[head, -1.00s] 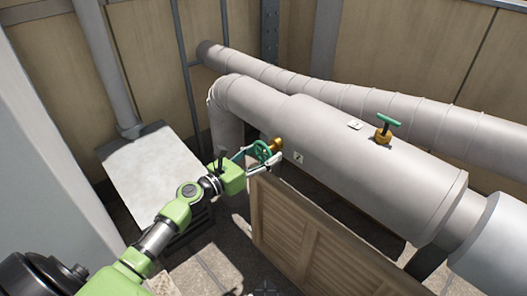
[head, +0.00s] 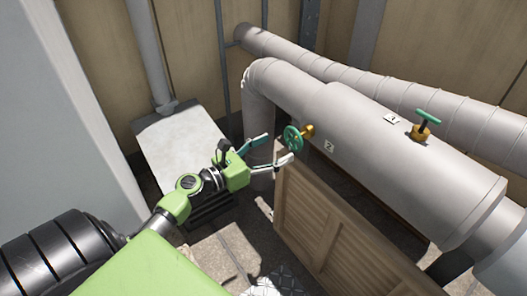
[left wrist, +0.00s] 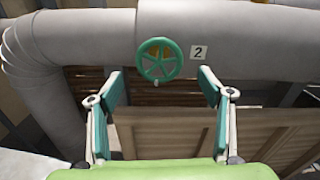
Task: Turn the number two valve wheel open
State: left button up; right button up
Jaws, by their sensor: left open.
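The number two valve wheel (head: 293,139) is a small green spoked handwheel on a brass stem, on the side of the thick grey pipe. A label (head: 329,146) reading 2 is beside it. In the left wrist view the wheel (left wrist: 159,60) faces me, with the label (left wrist: 198,52) to its right. My left gripper (head: 278,149) is open and empty, just short of the wheel, its fingers apart from the rim. In the left wrist view my left gripper's fingertips (left wrist: 161,78) are spread wider than the wheel, which shows beyond and above them. My right gripper is out of view.
A second valve with a green T-handle (head: 426,118) stands on top of the pipe, near another label (head: 394,119). A wooden louvred panel (head: 335,225) stands below the wheel. A pale-topped block (head: 180,150) is at left.

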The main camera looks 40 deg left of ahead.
pick_arm(q)
jog(key=v, duration=0.3)
jog(key=shift+s+a, duration=0.1)
jog(key=shift+s, duration=0.3)
